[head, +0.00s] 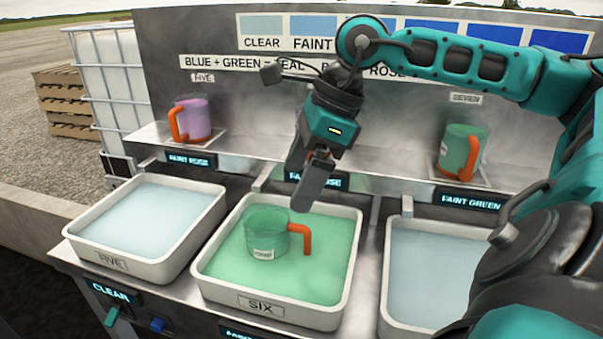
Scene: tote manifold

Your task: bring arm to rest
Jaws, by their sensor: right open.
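My right gripper (310,183) hangs in the middle of the view, fingers pointing down, above the back edge of the tote labelled SIX. It is open and holds nothing that I can see. My right arm reaches in from the right. A green jug (266,236) with an orange handle stands in the green liquid of tote SIX (207,273), below and left of the fingers and apart from them. My left gripper is not in view.
Tote FIVE (88,257) with pale blue liquid stands left; another pale tote (404,325) stands right, partly behind my arm. A pink-purple jug (192,118) and a green jug (460,150) stand on the back shelf. A colour-chart panel (220,66) rises behind.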

